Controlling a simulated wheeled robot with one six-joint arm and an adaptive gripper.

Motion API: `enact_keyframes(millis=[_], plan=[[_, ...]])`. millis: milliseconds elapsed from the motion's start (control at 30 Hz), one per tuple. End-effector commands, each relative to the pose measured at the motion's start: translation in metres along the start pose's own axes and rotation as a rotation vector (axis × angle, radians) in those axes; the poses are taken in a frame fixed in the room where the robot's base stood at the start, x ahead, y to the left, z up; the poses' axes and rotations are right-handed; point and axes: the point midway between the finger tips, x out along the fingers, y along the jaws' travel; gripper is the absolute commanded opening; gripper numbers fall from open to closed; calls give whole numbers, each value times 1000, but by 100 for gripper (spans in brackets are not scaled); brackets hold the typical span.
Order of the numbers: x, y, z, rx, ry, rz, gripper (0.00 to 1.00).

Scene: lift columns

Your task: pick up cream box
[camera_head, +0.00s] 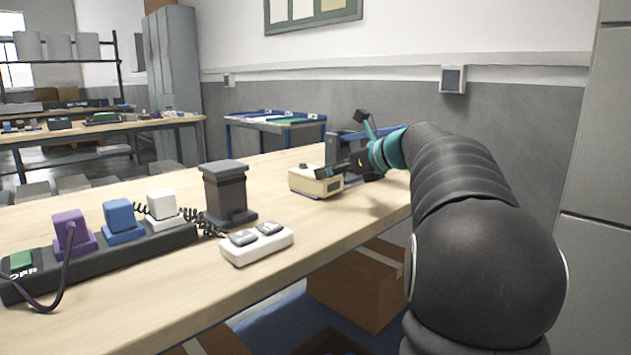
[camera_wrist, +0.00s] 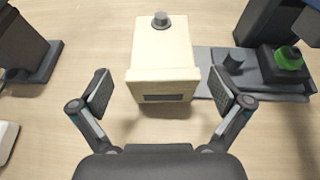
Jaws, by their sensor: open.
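The cream box (camera_head: 312,182) stands on the wooden table, with a small dark knob on its top. In the wrist view the cream box (camera_wrist: 163,62) lies ahead, its near end with a dark slot between the two fingertips. My gripper (camera_wrist: 162,93) is open, with one finger pad to each side of the box's near end and a visible gap on both sides. In the head view my gripper (camera_head: 346,172) reaches the box from the right; its fingertips are partly hidden there.
A dark column block (camera_head: 226,190) stands left of the box. A white two-button box (camera_head: 257,243) and a power strip (camera_head: 110,262) with several plugs lie nearer. A grey fixture with a green button (camera_wrist: 288,58) sits close right of the box in the wrist view.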

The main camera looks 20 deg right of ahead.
Motion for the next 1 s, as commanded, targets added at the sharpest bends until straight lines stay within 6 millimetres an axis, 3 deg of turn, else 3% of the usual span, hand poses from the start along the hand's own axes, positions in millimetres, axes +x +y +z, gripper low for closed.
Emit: enact_keyframes(millis=[167,500,733,767,1000], plan=[[8,-1,-1,1,1,1,100],[51,-2,-2,0,0,1,100],[53,-3,-2,0,0,-1,100],[53,-3,-2,0,0,-1,98],[53,-3,-2,0,0,0,38]])
